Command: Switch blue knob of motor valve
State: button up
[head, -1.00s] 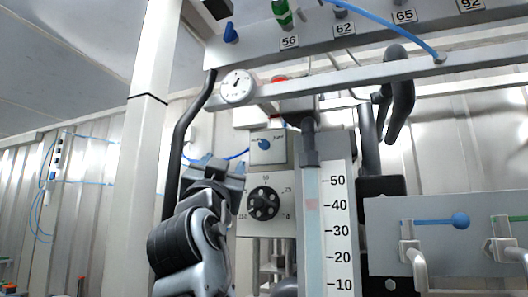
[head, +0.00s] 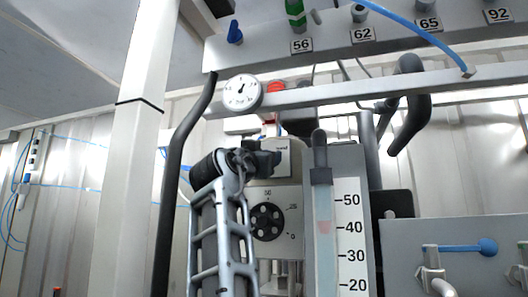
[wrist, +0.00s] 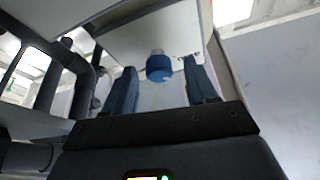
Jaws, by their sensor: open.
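The blue knob (wrist: 158,70) shows in the wrist view as a short blue cylinder on a pale panel (wrist: 150,35). It appears between my two dark fingers, with a gap on both sides. My gripper (wrist: 161,78) is open and empty, pointing at the panel. In the head view my gripper (head: 268,160) is in front of the white motor valve box (head: 283,158) and hides the knob. How far the fingertips are from the panel is hard to tell.
A black dial (head: 267,222) sits below the box. A scaled flow tube (head: 324,235) stands close on the right. A round gauge (head: 241,93) and a horizontal rail (head: 330,90) are above. A dark curved pipe (head: 177,190) runs to the left.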

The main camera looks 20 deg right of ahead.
jog(key=shift+w+d+r, duration=0.1)
jog(key=shift+w+d, duration=0.15)
jog(key=shift+c, duration=0.5)
jog(key=c, duration=1)
jog(key=shift+o, duration=0.2)
